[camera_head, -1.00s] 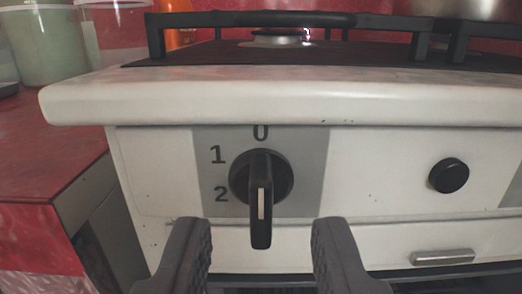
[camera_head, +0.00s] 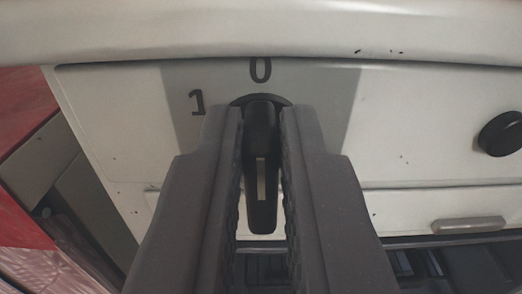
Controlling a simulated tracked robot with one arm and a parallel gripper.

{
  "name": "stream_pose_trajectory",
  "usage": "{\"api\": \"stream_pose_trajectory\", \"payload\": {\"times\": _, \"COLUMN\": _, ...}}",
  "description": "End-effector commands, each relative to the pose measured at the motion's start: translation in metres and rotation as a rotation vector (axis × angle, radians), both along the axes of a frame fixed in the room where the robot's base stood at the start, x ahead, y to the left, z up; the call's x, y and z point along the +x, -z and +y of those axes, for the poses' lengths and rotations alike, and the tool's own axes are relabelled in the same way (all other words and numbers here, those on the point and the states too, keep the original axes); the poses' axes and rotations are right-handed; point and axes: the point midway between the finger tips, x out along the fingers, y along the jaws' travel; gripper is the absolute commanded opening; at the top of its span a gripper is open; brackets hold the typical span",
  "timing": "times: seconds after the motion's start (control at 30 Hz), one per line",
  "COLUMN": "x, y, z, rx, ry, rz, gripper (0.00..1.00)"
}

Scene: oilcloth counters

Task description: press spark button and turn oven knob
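The black oven knob (camera_head: 262,165) is on the white stove front, in the middle of the view. Its handle hangs straight down, with a pale line on its lower part. My gripper (camera_head: 262,120) is around the handle, one finger on each side. Thin gaps show between the handle and both fingers, so it is not clamped. The fingers hide the sides of the knob's round base and the mark 2; the marks 0 and 1 show. The black round spark button (camera_head: 501,134) is at the right edge, apart from my gripper.
The white stove top edge (camera_head: 300,30) juts out above the panel. A small metal handle (camera_head: 468,225) sits on the lower front at the right. A red counter (camera_head: 22,105) stands at the left. Dark bars show below the panel.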

Motion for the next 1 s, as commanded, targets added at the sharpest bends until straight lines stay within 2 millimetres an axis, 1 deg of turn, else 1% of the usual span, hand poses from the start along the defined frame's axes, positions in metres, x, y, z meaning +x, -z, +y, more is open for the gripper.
{"api": "stream_pose_trajectory", "payload": {"times": 0.03, "x": 0.0, "y": 0.0, "z": 0.003, "rx": -0.001, "ry": -0.009, "rz": -0.001, "gripper": 0.0}}
{"api": "stream_pose_trajectory", "payload": {"times": 0.17, "x": 0.0, "y": -0.001, "z": 0.001, "rx": -0.013, "ry": -0.009, "rz": 0.001, "gripper": 0.0}}
{"api": "stream_pose_trajectory", "payload": {"times": 0.37, "x": 0.0, "y": -0.001, "z": 0.002, "rx": -0.084, "ry": -0.01, "rz": 0.006, "gripper": 0.0}}
{"api": "stream_pose_trajectory", "payload": {"times": 0.57, "x": 0.0, "y": -0.003, "z": 0.005, "rx": -0.226, "ry": -0.01, "rz": 0.01, "gripper": 0.0}}
{"api": "stream_pose_trajectory", "payload": {"times": 1.0, "x": 0.0, "y": 0.002, "z": 0.014, "rx": -0.639, "ry": -0.012, "rz": 0.025, "gripper": 0.0}}
